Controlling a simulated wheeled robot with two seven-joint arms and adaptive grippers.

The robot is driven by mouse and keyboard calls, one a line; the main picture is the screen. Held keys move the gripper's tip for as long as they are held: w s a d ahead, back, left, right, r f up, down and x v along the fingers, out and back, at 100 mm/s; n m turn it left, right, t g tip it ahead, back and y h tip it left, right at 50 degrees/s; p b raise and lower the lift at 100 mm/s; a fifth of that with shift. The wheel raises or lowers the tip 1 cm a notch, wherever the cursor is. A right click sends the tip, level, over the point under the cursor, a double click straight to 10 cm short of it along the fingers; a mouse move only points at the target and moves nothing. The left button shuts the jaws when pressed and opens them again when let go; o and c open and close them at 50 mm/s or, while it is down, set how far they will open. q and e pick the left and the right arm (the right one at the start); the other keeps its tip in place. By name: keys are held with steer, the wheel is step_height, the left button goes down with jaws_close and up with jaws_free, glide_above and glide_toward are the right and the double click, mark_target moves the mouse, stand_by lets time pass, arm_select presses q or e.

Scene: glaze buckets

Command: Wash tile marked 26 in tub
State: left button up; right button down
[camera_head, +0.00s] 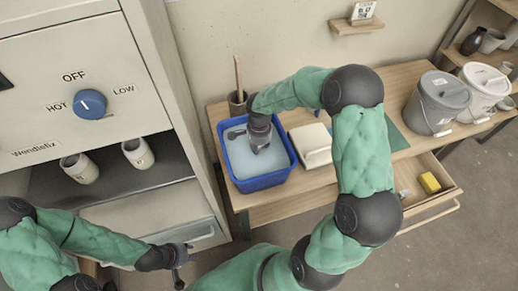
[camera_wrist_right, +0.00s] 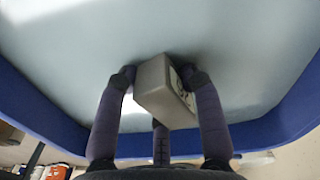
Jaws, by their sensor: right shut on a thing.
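The blue tub (camera_head: 262,182) stands on the wooden table and holds pale blue liquid. My right gripper (camera_head: 260,147) reaches down into the tub. In the right wrist view, its fingers are shut on a small grey tile-like block (camera_wrist_right: 158,92). The block has dark marks on one side, but I cannot read a number. The pale liquid fills the view behind it, and I cannot tell how deep the block sits. My left gripper (camera_head: 182,264) is empty, with its fingers apart, low in front of the cabinet and away from the tub.
A dark pot (camera_head: 237,104) with a stick stands behind the tub. A white box-like thing (camera_head: 311,145) lies right of it. A grey lidded bucket (camera_head: 437,103) and a white bucket (camera_head: 483,91) stand further right. An open drawer (camera_head: 442,199) holds a yellow block (camera_head: 429,183).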

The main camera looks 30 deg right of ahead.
steer(key=shift+r+p, duration=1.6)
steer(key=shift+r, duration=1.3)
steer(key=shift+r+p, duration=2)
steer(key=shift+r, duration=1.25)
steer(key=shift+f, duration=0.1)
